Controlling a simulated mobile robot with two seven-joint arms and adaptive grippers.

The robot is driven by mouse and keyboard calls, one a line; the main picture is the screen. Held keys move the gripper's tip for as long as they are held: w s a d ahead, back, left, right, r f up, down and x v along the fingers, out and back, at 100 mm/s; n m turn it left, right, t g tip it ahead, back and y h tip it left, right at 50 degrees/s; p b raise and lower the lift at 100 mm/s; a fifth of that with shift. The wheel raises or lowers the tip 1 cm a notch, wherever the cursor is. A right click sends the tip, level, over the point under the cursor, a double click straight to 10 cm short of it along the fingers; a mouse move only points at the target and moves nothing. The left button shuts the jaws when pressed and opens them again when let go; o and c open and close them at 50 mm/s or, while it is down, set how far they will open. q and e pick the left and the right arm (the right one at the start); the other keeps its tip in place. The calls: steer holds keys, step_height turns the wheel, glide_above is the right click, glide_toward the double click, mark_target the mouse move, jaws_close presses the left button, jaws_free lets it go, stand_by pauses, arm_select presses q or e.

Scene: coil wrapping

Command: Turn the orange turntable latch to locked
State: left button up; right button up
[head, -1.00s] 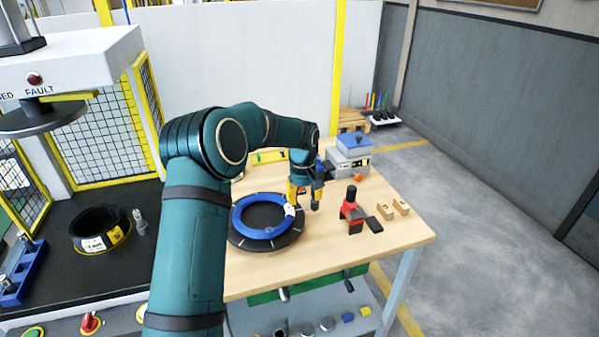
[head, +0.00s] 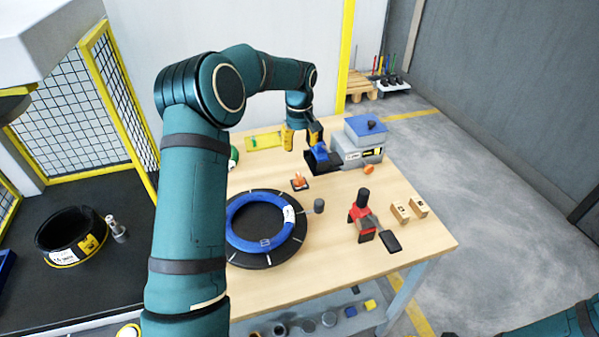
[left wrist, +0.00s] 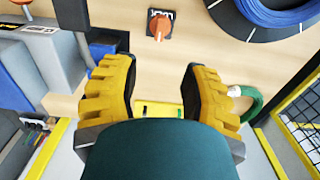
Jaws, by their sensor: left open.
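The orange latch (head: 299,182) sits on a small dark plate on the table, just behind the turntable (head: 290,252). It also shows in the left wrist view (left wrist: 159,27), at the top middle, with white lettering I cannot read surely. The turntable is a black disc carrying a blue coil (head: 233,213). My left gripper (head: 301,138) is above the table's back part, behind the latch and apart from it. In the left wrist view its yellow fingers (left wrist: 157,82) are spread and nothing is between them.
A grey box with a blue top (head: 361,140) stands at the back right. A short grey post (head: 319,205) is beside the turntable.

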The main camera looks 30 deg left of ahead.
mark_target(300, 176)
arm_select(q)
step_height(300, 176, down, 13)
steer(key=shift+f+b, duration=0.1)
steer(key=shift+b, duration=0.65)
jaws_close()
